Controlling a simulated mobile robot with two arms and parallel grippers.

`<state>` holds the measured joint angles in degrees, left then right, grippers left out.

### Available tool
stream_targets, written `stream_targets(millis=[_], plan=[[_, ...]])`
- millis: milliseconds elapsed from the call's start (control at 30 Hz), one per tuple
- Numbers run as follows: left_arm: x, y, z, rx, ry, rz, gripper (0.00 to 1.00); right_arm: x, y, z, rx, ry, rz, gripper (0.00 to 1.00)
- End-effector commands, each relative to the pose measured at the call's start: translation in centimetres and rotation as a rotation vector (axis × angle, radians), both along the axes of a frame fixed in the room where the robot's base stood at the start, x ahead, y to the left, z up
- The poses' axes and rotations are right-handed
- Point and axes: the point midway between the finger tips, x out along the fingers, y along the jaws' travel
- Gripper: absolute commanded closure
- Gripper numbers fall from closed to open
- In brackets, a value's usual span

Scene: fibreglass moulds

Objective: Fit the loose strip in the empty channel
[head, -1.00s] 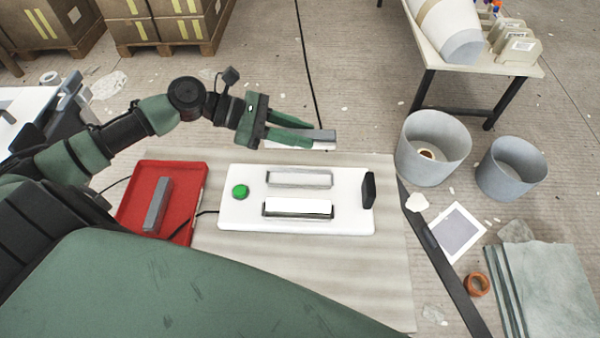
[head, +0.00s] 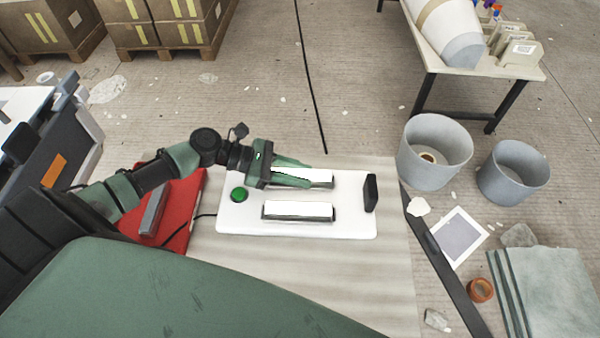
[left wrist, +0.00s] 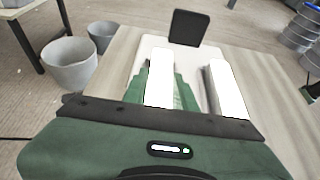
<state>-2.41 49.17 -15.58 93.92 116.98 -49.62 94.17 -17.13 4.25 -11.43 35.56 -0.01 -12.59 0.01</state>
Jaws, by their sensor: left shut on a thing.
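My left gripper (head: 292,177) is shut on a loose strip (head: 318,176), which shows bright white. It holds the strip lengthwise over the far channel of the white board (head: 228,219), covering that channel. In the left wrist view the strip (left wrist: 159,85) lies between the two green fingers, roughly parallel to the second strip (left wrist: 226,88). Whether the held strip is down in the channel or just above it, I cannot tell. The second white strip (head: 297,210) sits in the near channel. My right gripper is not in view.
The board has a green button (head: 239,194) at its left and an upright black block (head: 370,193) at its right end. A red tray (head: 183,217) with a grey bar (head: 153,212) stands left. Grey buckets (head: 434,155) stand right. The mat in front is clear.

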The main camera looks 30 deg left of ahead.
Motion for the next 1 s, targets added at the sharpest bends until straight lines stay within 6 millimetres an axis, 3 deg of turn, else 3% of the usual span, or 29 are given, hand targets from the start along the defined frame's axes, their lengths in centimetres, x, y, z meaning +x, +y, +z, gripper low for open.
stream_targets(millis=[333,367,433,767,1000], plan=[[0.0,0.0,-0.5,-0.001,-0.002,0.001,1.0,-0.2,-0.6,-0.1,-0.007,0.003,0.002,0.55],[0.0,0.0,-0.6,0.0,-0.001,0.0,0.68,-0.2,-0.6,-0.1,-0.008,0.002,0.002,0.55],[0.0,0.0,-0.6,0.001,0.0,0.0,0.51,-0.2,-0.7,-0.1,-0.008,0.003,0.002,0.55],[-0.2,0.0,-0.1,0.005,0.005,-0.002,0.51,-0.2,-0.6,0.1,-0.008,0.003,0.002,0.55],[-2.0,4.0,1.6,0.005,0.006,0.002,0.51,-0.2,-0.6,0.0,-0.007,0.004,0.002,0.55]])
